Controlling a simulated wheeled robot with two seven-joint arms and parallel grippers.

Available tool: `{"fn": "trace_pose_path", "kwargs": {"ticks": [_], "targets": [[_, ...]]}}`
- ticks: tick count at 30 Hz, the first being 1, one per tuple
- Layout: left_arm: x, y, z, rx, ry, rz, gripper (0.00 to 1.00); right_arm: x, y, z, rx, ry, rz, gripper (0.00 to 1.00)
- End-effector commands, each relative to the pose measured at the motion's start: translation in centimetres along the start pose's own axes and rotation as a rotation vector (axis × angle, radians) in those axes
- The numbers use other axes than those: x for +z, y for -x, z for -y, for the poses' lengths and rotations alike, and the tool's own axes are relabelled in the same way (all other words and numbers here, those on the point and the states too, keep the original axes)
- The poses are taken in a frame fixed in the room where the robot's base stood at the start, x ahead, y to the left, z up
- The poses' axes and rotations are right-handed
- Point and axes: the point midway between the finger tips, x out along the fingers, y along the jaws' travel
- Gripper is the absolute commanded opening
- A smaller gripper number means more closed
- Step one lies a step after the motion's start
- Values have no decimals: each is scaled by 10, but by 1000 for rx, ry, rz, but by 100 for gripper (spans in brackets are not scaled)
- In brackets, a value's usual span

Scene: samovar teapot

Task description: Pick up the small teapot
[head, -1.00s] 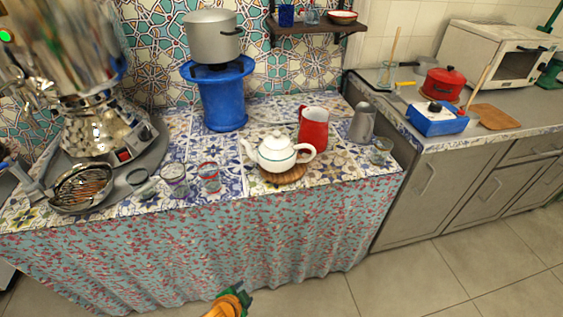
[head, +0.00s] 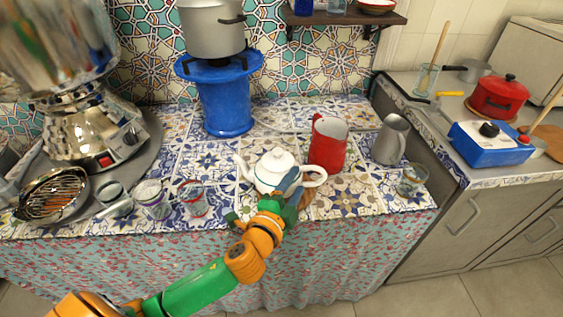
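The small white teapot (head: 268,170) stands upright near the front edge of the tiled counter, its spout to the left and its handle to the right. A round wooden trivet, seen earlier under it, is now mostly hidden by my arm. My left gripper (head: 290,182) is at the teapot's front right, between its body and handle in the picture. Its blue-grey fingers overlap the teapot there. I cannot tell whether they touch it or how far apart they are. My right gripper is not in view.
A red jug (head: 327,146) and a grey pitcher (head: 390,140) stand close on the right, with a glass (head: 411,180) in front. Several glasses, including one red-rimmed glass (head: 194,198), stand on the left. A blue stand (head: 226,105) holds a grey pot (head: 212,28) behind.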

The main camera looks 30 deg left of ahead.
Motion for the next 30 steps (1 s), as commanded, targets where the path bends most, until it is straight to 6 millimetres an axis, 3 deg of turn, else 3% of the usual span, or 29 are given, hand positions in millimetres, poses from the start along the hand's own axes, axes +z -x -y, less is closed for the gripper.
{"fn": "trace_pose_path", "kwargs": {"ticks": [9, 17, 23, 30], "targets": [[-6, -57, 6, -1, -1, 1, 53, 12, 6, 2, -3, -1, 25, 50], [-6, -63, 6, 2, 2, 0, 53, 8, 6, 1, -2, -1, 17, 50], [-6, -63, 6, 2, 1, 0, 1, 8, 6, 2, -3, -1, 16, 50], [-5, -63, 5, 3, 1, 1, 0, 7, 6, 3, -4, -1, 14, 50]]}}
